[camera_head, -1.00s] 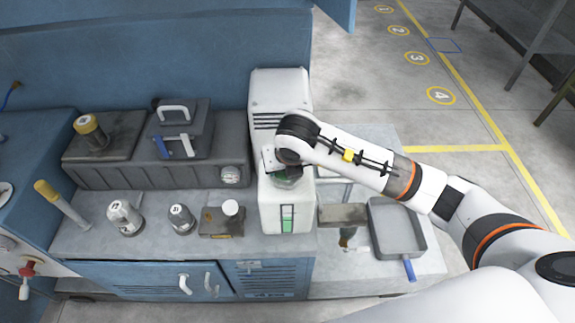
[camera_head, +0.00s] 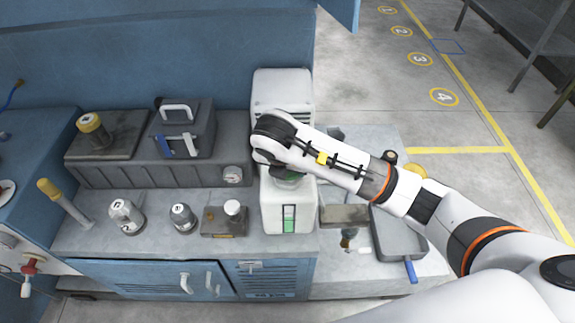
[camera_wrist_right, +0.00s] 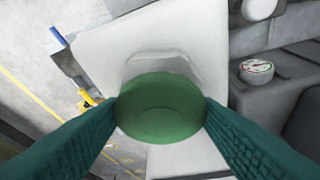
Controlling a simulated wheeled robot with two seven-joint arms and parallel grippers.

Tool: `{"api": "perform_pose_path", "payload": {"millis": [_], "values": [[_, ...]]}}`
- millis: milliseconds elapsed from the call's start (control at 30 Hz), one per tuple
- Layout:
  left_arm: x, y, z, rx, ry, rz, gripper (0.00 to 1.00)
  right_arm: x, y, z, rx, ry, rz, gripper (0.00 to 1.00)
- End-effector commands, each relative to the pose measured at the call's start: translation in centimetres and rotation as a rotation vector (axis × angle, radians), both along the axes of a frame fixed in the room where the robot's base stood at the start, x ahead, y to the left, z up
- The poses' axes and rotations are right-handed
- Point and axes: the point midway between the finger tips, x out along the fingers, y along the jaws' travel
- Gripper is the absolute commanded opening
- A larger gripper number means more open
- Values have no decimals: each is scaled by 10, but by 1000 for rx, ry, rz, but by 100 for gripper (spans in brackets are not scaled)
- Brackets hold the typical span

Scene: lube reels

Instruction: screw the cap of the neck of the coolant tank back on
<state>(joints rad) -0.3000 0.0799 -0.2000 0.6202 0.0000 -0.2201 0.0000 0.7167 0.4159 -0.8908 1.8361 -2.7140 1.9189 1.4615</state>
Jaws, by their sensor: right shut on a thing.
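The coolant tank (camera_head: 290,212) is a white box-shaped container with a green level window on its front, on the bench in the head view. Its top also shows in the right wrist view (camera_wrist_right: 185,35). The green round cap (camera_wrist_right: 161,108) is between the two teal fingers of my right gripper (camera_wrist_right: 162,112), which is shut on it. The cap is over the tank's top. It hides the neck, so I cannot tell how far it is seated. In the head view my right wrist covers most of the cap. My left gripper is not in view.
A taller white unit (camera_head: 282,90) stands behind the tank. A grey tray (camera_head: 398,235) with a blue handle is to the right. A grey block with a gauge (camera_head: 233,175) and small metal cans (camera_head: 182,217) are to the left.

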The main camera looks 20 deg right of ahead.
Motion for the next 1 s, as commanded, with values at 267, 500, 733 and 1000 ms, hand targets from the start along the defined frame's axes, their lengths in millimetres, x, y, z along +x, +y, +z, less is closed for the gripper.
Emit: {"api": "perform_pose_path", "payload": {"millis": [267,500,733,1000], "values": [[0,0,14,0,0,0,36,2,2,3,0,3,-329,31],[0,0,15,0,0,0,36,2,3,-1,0,1,-368,31],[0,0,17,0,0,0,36,2,3,0,1,1,-375,31],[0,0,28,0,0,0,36,3,3,-1,0,3,-468,31]]}}
